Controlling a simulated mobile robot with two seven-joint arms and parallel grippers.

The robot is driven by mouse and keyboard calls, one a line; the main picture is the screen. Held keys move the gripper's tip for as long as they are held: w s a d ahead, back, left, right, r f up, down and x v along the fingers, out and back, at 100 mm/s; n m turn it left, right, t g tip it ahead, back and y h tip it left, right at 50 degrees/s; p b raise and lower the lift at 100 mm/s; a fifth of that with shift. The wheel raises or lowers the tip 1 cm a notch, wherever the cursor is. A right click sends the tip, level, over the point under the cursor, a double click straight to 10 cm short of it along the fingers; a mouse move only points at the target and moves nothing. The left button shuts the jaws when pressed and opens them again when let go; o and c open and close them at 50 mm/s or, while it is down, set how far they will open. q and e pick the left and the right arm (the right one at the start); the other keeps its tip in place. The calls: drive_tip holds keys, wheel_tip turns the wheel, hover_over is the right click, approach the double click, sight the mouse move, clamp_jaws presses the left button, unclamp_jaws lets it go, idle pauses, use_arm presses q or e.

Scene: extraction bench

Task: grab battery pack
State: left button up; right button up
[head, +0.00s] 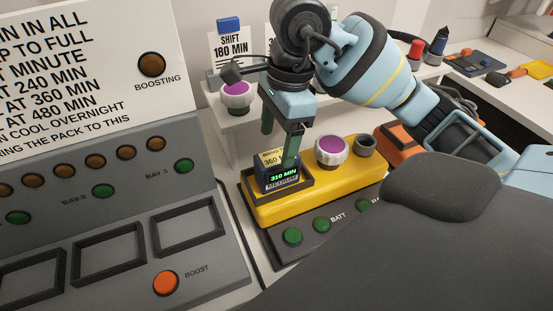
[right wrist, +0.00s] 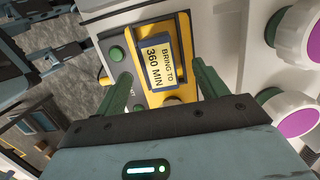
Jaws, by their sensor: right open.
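The battery pack (head: 284,183) is a dark block with a green "310 MIN" display and a yellow "360 MIN" tag on top. It sits in a black-rimmed socket at the left end of the yellow unit (head: 262,214). My right gripper (head: 279,141) points down at the pack from above, its green fingers apart. One finger partly covers the tag in the head view. In the right wrist view the pack's tag (right wrist: 160,65) reads "BRING TO 360 MIN" and lies between and beyond the open fingers (right wrist: 164,88). I cannot tell whether they touch it. My left gripper is not in view.
A purple-topped knob (head: 332,150) and a dark cup (head: 364,146) stand right of the pack on the yellow unit. The grey charging panel (head: 110,215) with empty bays is at left. A shelf with another purple-topped knob (head: 236,94) and a sign (head: 232,46) is behind.

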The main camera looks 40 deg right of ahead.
sight(278, 157)
drive_tip(key=f, duration=0.3)
drive_tip(key=shift+s+f, duration=0.25)
drive_tip(key=shift+f, duration=0.15)
drive_tip(key=shift+a+f, duration=0.15)
drive_tip(key=shift+f, duration=0.55)
drive_tip(key=shift+w+r, duration=0.1)
drive_tip(key=c, duration=1.5)
